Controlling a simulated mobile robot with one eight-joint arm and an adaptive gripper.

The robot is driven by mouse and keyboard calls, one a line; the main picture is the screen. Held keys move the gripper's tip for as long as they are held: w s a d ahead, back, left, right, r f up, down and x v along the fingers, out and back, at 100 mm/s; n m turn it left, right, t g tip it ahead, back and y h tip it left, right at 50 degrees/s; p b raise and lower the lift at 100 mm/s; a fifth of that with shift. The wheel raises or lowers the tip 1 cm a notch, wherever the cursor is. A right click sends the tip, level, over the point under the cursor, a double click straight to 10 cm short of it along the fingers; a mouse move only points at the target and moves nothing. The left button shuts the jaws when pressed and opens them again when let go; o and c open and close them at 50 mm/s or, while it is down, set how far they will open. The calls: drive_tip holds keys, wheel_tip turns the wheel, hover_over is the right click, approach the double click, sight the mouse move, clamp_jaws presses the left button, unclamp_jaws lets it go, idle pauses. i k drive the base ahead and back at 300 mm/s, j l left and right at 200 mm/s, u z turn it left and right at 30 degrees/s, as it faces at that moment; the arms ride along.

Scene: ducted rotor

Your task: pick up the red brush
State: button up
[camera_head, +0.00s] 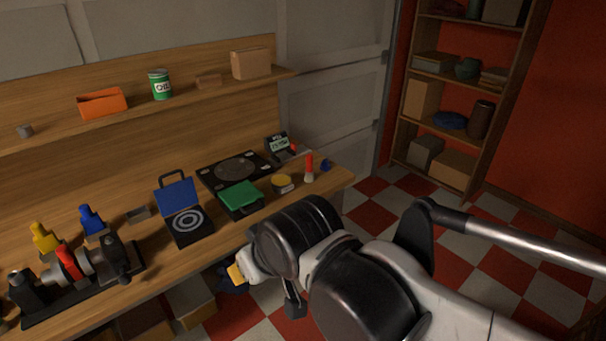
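The red brush (309,166) appears to be the upright item near the right end of the workbench (165,262). Its upper part is red and its lower part is pale. My arm reaches in from the lower right, and its end, my gripper (238,272), is by the bench's front edge, left of and nearer than the brush. The gripper is well apart from the brush. My own arm links hide much of the gripper, and its fingers do not show clearly enough to tell their opening.
Around the brush are a small blue item (326,165), a round yellow-topped tin (282,183) and a device with a display (279,147). A green case (240,197) and a blue open case (179,194) lie further left. A shelf (140,107) runs above the bench.

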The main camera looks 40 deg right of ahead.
sight(309, 177)
drive_tip(key=i+l, duration=0.35)
drive_tip(key=i+l+z, duration=0.1)
drive_tip(key=i+l, duration=0.2)
drive_tip(key=i, duration=0.2)
drive_tip(key=i+l, duration=0.3)
drive_tip(key=i, duration=0.15)
